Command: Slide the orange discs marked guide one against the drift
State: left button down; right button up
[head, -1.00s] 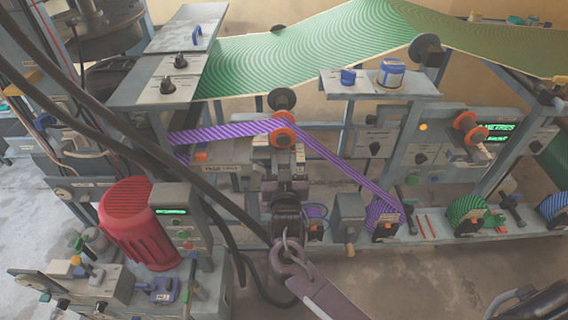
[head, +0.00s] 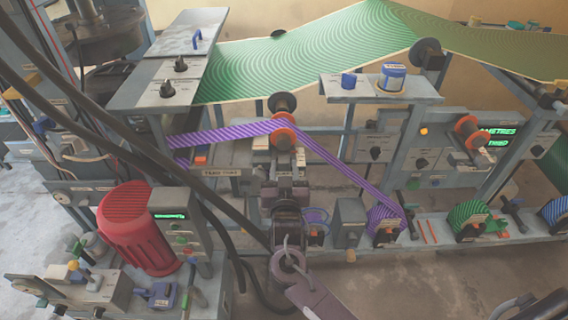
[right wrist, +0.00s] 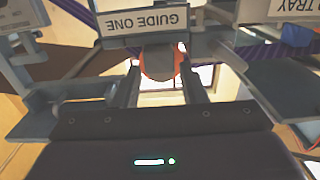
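The orange discs of guide one (head: 284,136) sit on a roller with the purple striped web (head: 225,132) running over it. A dark round knob (head: 282,103) is just behind them. In the right wrist view an orange disc (right wrist: 160,63) shows under the upside-down "GUIDE ONE" label (right wrist: 146,20). My right gripper (head: 286,152) reaches up from below, at the discs. In the right wrist view its two fingers (right wrist: 160,75) stand apart on either side of the disc; I cannot tell whether they touch it. My left gripper is not in view.
A second set of orange discs (head: 468,132) is at the right, beside a green display. A shelf (head: 370,90) with a blue cup and a jar is above right. Thick black cables cross the left, near a red motor (head: 137,228). Striped rolls stand along the lower rail.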

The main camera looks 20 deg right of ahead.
jog(key=v, duration=0.5)
jog(key=shift+b, duration=0.3)
jog(key=s+d+f+n+g+y, duration=0.15)
jog(key=s+f+n+g, duration=0.35)
jog(key=f, duration=1.3)
jog(key=s+f+g+y, duration=0.3)
jog(key=s+f, duration=0.4)
jog(key=f, duration=1)
jog(key=s+d+f+g, duration=0.2)
jog(key=s+f, duration=0.4)
jog(key=s, duration=0.4)
jog(key=s+d+f+g, duration=0.2)
jog(key=s+f, duration=0.4)
jog(key=s, duration=0.5)
jog(key=s+d+f+g, duration=0.1)
jog(key=s+f+g, duration=0.3)
jog(key=s, duration=0.7)
notch_tip(320, 180, down, 2)
jog(key=shift+d+f+n, duration=0.25)
jog(key=shift+d+n, duration=0.05)
jog(key=shift+d, duration=0.1)
jog(key=shift+w+y, duration=0.1)
jog(key=shift+y, duration=0.15)
jog(key=shift+c, duration=0.2)
